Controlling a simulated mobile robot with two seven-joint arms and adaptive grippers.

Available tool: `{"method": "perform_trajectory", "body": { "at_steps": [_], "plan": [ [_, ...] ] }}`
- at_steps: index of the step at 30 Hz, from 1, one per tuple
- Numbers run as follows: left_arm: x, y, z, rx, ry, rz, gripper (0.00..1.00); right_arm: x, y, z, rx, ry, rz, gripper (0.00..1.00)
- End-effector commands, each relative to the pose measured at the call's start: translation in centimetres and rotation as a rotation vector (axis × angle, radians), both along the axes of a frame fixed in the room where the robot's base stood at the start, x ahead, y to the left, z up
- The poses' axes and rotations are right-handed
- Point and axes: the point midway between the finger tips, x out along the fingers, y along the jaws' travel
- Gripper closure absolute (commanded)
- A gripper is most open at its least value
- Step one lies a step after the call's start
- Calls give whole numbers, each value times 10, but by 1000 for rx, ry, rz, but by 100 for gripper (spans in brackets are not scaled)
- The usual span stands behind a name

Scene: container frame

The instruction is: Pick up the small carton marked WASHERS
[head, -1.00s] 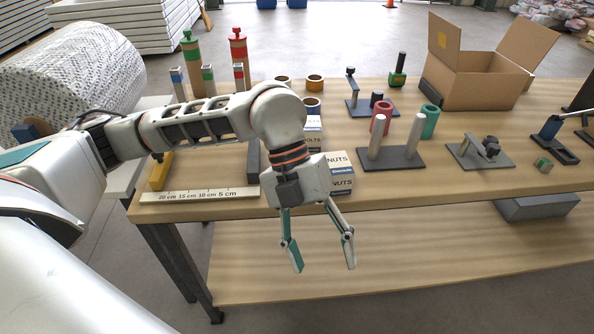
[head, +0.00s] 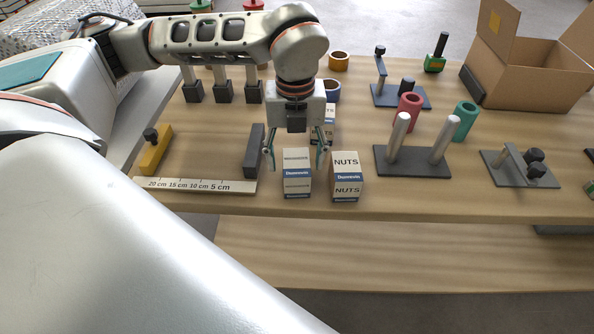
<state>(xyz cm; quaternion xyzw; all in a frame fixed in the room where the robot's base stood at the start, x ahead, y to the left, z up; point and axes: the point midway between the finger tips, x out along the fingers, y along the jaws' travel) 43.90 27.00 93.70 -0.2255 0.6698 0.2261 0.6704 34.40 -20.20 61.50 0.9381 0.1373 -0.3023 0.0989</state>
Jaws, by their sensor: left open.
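A small white and blue carton (head: 297,181) stands near the table's front edge. The lettering on its upper part is too small to read surely, but it is longer than the word on the NUTS carton (head: 346,184) just to its right. My left gripper (head: 295,162) is open and points down, with one finger toward each side of the left carton. I cannot tell whether the fingers touch it. The right finger is near the gap between the two cartons. Another carton (head: 329,127), partly hidden, stands behind my gripper. My right gripper is not in view.
A dark bar (head: 254,151) stands left of the left finger, behind a white ruler strip (head: 195,185). A yellow block (head: 156,150) is farther left. A dark plate with two pegs (head: 412,161) is to the right. An open cardboard box (head: 526,76) stands at the back right.

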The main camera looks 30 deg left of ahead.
Motion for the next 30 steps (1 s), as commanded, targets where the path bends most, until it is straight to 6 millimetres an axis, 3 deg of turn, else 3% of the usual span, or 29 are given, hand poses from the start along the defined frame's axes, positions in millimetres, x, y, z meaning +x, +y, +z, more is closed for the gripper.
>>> {"method": "perform_trajectory", "body": {
  "at_steps": [6, 15, 16, 21, 22, 30],
  "plan": [
    [1, 0, -30, 0, 4, 0, 40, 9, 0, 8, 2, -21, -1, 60],
    [2, 0, -36, -1, 1, -1, 40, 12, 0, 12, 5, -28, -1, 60],
    [2, 0, -36, -1, 1, -1, 43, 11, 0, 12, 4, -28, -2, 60],
    [2, 0, -36, -1, 1, -1, 87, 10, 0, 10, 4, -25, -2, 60],
    [2, 0, -36, -1, 1, -1, 91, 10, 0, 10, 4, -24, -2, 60],
    [2, 0, -35, -1, 0, -1, 91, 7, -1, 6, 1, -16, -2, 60]
  ]
}}
